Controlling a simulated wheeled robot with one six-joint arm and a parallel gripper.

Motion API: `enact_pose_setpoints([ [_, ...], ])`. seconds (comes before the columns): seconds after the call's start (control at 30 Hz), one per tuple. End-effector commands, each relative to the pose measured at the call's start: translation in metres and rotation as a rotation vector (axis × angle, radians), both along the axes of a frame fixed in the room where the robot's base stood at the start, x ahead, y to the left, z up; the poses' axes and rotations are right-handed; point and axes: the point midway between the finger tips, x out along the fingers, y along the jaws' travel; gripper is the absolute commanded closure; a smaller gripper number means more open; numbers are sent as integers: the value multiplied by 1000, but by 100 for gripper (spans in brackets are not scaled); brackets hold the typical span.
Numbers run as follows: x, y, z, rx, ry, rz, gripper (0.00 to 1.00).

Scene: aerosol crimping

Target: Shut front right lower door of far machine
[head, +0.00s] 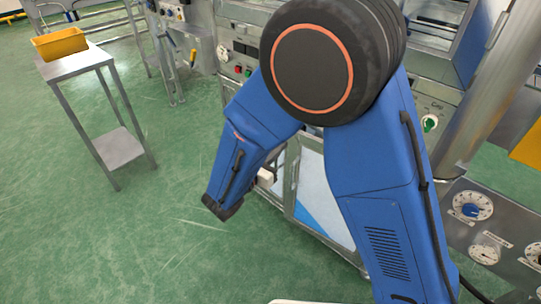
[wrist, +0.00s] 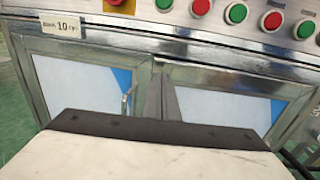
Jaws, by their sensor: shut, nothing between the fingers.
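The machine has two lower doors with metal frames and pale panels with blue corners. In the wrist view the left door (wrist: 75,75) has an upright handle (wrist: 130,92) near its inner edge. The right door (wrist: 225,82) is beside it; whether either stands slightly ajar I cannot tell. My gripper (wrist: 160,82) is shut and empty, its dark fingers pointing at the seam between the doors, just right of the handle. Contact is unclear. In the head view the right door (head: 323,195) shows partly behind my blue arm, and my gripper (head: 265,177) is mostly hidden.
A panel with green and red buttons (wrist: 236,13) lies above the doors, with a "10" label (wrist: 60,25). A grey side table (head: 75,62) with a yellow bin (head: 60,44) stands left. Green floor (head: 110,240) is clear at lower left. Another panel with gauges (head: 485,255) is close at right.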

Motion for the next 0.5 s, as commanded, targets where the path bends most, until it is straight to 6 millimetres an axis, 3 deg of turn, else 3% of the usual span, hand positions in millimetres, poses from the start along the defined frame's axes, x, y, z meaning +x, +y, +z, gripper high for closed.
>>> enact_pose_setpoints([
  [0.2, 26, -17, 0, 0, 0, -2, 100],
  [0.5, 41, -25, 0, 1, 1, 0, 100],
])
